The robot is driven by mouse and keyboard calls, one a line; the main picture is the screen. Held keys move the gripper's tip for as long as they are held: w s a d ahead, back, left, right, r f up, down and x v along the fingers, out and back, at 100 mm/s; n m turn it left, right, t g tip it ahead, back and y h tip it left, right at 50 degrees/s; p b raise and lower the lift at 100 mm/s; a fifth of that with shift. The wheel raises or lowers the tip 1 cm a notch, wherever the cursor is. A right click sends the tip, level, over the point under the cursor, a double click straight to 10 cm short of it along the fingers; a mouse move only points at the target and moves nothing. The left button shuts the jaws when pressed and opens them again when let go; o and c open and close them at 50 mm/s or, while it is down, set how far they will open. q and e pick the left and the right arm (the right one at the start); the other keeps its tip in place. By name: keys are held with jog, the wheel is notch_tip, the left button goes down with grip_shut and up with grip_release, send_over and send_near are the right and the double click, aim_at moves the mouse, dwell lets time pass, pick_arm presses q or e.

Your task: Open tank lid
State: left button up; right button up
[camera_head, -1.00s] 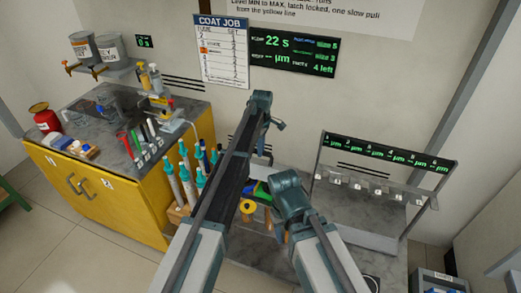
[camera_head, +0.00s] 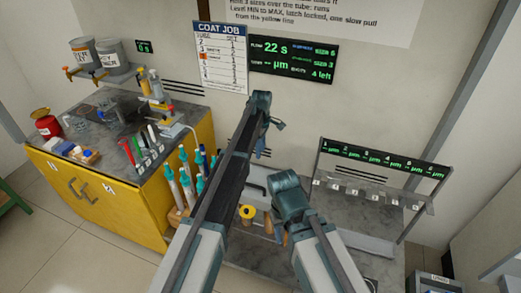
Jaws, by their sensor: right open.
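No tank lid can be made out for certain in the head view; my arms cover the middle of the bench. A pale grey shape (camera_head: 256,188) shows between my two arms, partly hidden, and I cannot tell whether it is part of the tank. My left gripper (camera_head: 262,149) is at the far end of the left arm, in front of the wall above the bench; its fingers are too small to read. My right gripper (camera_head: 284,233) is low, below the bent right arm, mostly hidden, and open.
A yellow cabinet (camera_head: 98,200) with bottles and several teal-capped tubes (camera_head: 186,180) stands at left. A yellow round piece (camera_head: 247,212) lies between my arms. A gauge rack (camera_head: 385,158) stands on the grey bench at right. The wall holds a job card (camera_head: 221,58) and a display (camera_head: 292,60).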

notch_tip(320, 180, up, 10)
jog(key=p, duration=0.9)
jog(key=shift+r, duration=0.25)
